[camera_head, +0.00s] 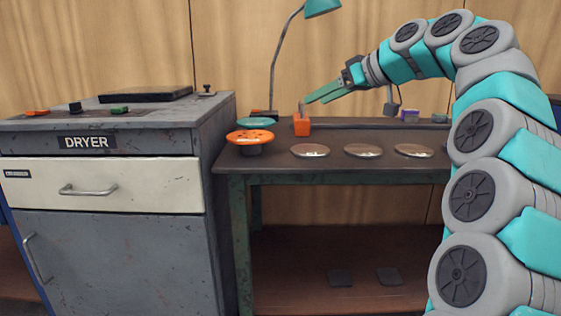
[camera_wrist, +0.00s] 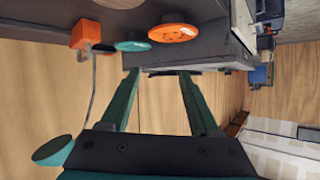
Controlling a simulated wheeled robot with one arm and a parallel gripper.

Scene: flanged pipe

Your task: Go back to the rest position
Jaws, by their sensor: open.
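My gripper (camera_head: 324,94) is above the workbench in the head view, pointing left. Its green fingers are spread with nothing between them in the wrist view (camera_wrist: 158,74). An orange round flange (camera_head: 250,136) on a dark stub stands at the bench's left end; it also shows in the wrist view (camera_wrist: 174,33). A teal round flange (camera_head: 255,122) sits just behind it, and also shows in the wrist view (camera_wrist: 133,46). An orange block (camera_head: 302,126) stands on the bench below the fingertips; in the wrist view (camera_wrist: 86,35) it is off to the left of the fingers.
The workbench (camera_head: 330,165) holds several silver discs (camera_head: 362,151) along its front. A desk lamp (camera_head: 320,7) rises behind. A small purple block (camera_head: 409,115) lies at the back right. A grey dryer cabinet (camera_head: 110,250) stands left of the bench.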

